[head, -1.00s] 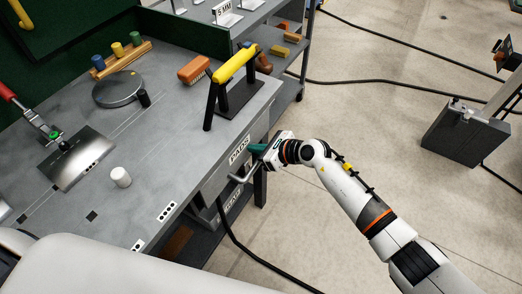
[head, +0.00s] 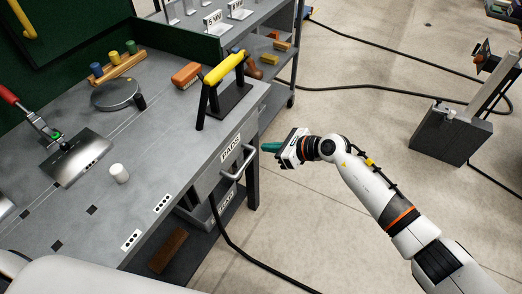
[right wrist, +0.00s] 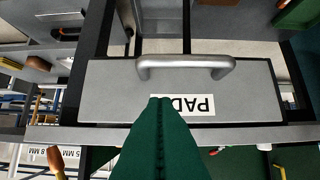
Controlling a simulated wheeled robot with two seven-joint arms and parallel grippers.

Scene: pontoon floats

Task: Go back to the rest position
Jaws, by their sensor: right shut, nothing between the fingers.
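My right gripper (head: 270,147) is in the head view, to the right of the workbench, over the floor. Its green fingers are shut with nothing between them, and they also show in the right wrist view (right wrist: 161,105). They point toward the drawer marked PADS (head: 222,167), with a gap to its metal handle (head: 240,163). The drawer front (right wrist: 110,95) and handle (right wrist: 186,66) appear upside down in the right wrist view. The drawer looks closed or nearly closed; I cannot tell exactly. My left gripper is not in view.
On the workbench (head: 150,150) are a yellow-handled black stand (head: 224,70), an orange brush (head: 186,74), a white cylinder (head: 119,173), a round grey plate (head: 115,93) and a metal plate (head: 76,161). A shelf cart stands behind. Cables cross the floor; a grey box (head: 450,133) stands right.

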